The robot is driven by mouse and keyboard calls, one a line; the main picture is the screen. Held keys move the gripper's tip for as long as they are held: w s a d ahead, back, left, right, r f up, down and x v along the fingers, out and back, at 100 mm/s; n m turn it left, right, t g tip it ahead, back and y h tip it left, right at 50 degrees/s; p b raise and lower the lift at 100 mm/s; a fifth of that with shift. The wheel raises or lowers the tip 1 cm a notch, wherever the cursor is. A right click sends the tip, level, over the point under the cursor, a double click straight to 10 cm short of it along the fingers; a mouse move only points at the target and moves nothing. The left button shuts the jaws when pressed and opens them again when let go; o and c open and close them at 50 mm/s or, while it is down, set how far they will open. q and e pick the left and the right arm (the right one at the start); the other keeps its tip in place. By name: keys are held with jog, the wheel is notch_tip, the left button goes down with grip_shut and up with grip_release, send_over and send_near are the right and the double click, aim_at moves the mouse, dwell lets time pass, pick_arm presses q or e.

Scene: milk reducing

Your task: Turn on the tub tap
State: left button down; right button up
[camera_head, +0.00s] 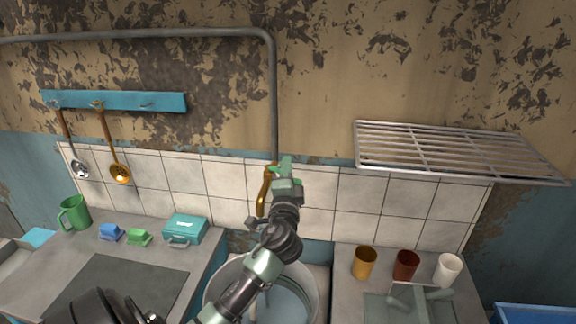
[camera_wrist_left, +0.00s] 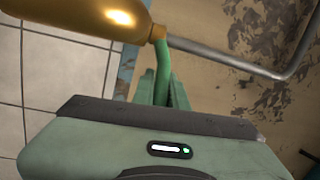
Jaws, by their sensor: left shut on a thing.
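The brass-coloured tap (camera_head: 264,192) is on the tiled wall above a round white tub (camera_head: 215,289). In the left wrist view its shiny golden body (camera_wrist_left: 90,15) fills the top left, with a slim green lever (camera_wrist_left: 162,65) by its end. My left gripper (camera_head: 286,166) is at the top of the tap, just right of the golden part, and is shut on the green lever. Its fingers partly hide the lever, and the exact contact is hard to see. My left forearm covers part of the tub. My right gripper is not in view.
A grey pipe (camera_head: 274,95) runs down the wall above the tap. A wire rack (camera_head: 450,152) sticks out at the right. Several cups, including a brown cup (camera_head: 405,264), stand on the right counter. A teal box (camera_head: 185,229) and green mug (camera_head: 74,213) stand left.

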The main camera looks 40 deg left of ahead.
pick_arm(q)
jog(key=shift+s+r+m+t+h, duration=0.15)
jog(key=shift+s+m+t+h, duration=0.15)
jog(key=shift+m+t+h, duration=0.55)
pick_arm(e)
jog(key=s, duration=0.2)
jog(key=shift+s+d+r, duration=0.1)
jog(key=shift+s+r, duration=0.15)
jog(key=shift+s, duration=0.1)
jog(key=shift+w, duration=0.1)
pick_arm(q)
jog(key=c, duration=1.7)
grip_release()
jog(key=shift+o, duration=1.3)
jog(key=shift+w, duration=0.1)
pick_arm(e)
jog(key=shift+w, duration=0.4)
